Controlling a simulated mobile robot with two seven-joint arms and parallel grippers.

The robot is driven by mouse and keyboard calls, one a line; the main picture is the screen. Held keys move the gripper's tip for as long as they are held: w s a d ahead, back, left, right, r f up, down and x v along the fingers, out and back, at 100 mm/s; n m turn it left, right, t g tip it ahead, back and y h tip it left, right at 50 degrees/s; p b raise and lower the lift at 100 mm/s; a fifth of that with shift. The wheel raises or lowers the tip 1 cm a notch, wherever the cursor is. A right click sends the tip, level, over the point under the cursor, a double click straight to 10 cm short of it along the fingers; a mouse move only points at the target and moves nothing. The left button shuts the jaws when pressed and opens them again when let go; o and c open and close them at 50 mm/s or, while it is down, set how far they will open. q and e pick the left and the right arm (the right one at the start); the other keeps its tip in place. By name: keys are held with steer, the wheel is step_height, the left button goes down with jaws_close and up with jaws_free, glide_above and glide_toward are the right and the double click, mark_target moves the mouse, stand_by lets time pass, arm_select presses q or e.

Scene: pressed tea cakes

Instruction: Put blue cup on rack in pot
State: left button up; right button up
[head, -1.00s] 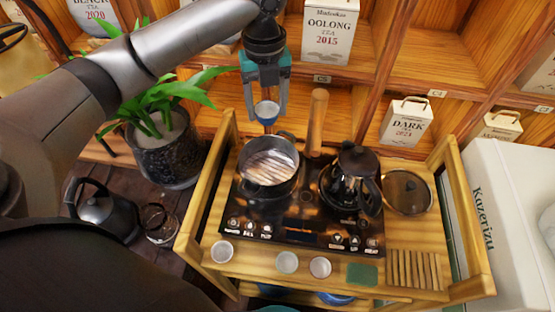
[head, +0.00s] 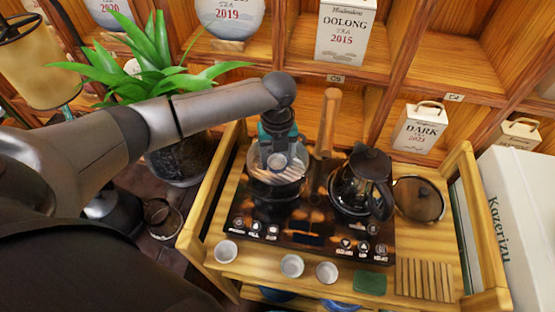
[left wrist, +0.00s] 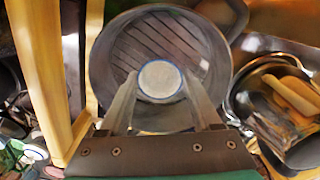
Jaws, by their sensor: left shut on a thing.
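My left gripper (head: 277,154) is shut on the blue cup (head: 277,161), and the cup is upright between its fingers. The cup has a pale inside and a blue rim. The left wrist view also shows the cup (left wrist: 161,80) held between the fingertips, over the slatted rack. The pot (head: 268,200) stands on the left side of the black cooktop, and its rack (head: 292,175) shows as slats inside it. The cup is over or within the pot's mouth; I cannot tell whether it touches the rack. My right gripper is not in view.
A dark glass kettle (head: 362,185) stands right of the pot, with a wooden handle (head: 329,115) behind. A round lid (head: 418,200) lies farther right. White cups (head: 291,265), a green cloth (head: 369,282) and a slatted wooden piece (head: 424,279) line the front. Shelves rise behind.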

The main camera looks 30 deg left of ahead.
mark_target(277, 168)
arm_select(q)
steer(key=shift+f, duration=0.2)
steer(key=o, duration=1.3)
steer(key=shift+o, duration=0.2)
step_height(277, 168, up, 12)
steer(key=p, duration=0.1)
steer(key=shift+p, duration=0.4)
steer(key=shift+r, duration=0.1)
